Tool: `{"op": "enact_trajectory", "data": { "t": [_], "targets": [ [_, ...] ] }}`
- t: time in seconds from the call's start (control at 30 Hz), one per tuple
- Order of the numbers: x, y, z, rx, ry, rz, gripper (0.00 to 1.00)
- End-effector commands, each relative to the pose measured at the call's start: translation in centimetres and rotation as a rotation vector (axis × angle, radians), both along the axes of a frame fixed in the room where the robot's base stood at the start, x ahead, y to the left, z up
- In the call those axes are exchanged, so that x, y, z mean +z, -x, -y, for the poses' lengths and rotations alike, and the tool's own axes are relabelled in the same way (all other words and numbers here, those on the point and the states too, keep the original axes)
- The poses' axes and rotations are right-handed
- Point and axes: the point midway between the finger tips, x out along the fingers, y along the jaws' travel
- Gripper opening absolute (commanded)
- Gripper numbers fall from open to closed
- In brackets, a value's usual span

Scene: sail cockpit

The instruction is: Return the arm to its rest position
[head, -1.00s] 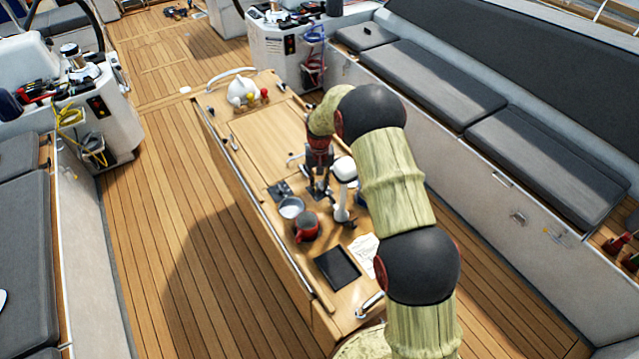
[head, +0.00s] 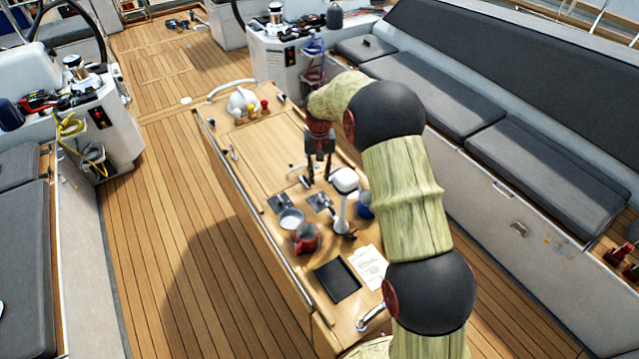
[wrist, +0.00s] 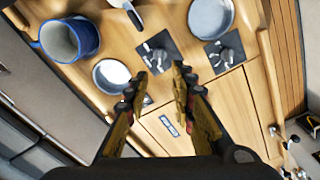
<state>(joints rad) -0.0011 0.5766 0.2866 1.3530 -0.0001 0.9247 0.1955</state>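My arm reaches over the wooden cockpit table from the right in the head view. My gripper (head: 319,182) points down above the table's middle. Its two fingers are apart with nothing held between them. The wrist view also shows the gripper (wrist: 166,82) with a clear gap between the fingertips. Below it are two dark square plates with metal fittings, one at the left (head: 281,203) and one at the right (head: 319,202). The fingertips look clear of the tabletop.
A red mug (head: 306,238), a white bowl (head: 290,219), a white-topped stand (head: 342,205), a blue mug (head: 365,208), a black tray (head: 337,280) and a paper (head: 370,266) crowd the near table. A white teapot (head: 241,100) is at the far end. Grey cushioned benches (head: 540,165) flank open deck.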

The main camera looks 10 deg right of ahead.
Motion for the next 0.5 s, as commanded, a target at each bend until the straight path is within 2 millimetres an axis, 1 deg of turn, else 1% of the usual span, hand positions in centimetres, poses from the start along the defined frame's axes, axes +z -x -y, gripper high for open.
{"op": "enact_trajectory", "data": {
  "t": [0.03, 0.17, 0.5],
  "targets": [
    [0.44, -0.01, 0.00, 0.000, 0.000, 0.001, 0.25],
    [1.01, 0.03, -0.01, 0.000, 0.000, -0.001, 0.25],
    [1.13, 0.02, 0.01, 0.000, 0.000, -0.001, 0.25]
  ]
}}
